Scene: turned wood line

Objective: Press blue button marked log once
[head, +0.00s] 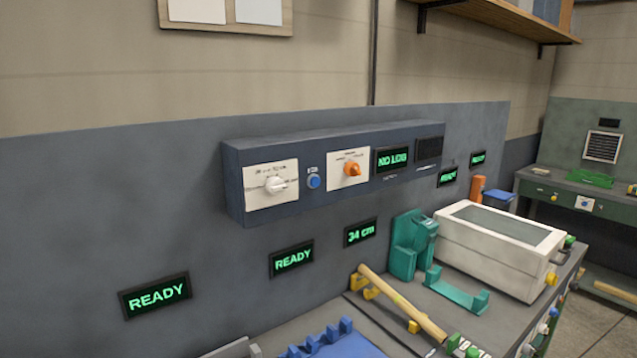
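A blue round button (314,181) sits on the front of the dark blue-grey wall panel (330,199), between a white knob (275,184) on its left and an orange knob (352,169) on its right. A green-lit display (391,159) on the same panel seems to read "NO LOG" or similar. Nothing covers the button. My gripper is not in view.
Displays reading "READY" (155,296) and "34 cm" (360,233) are on the wall below. A wooden rod (402,302) rests on yellow supports under the panel. A teal holder (410,245) and a white machine (500,248) stand on the bench. A shelf (500,14) is above right.

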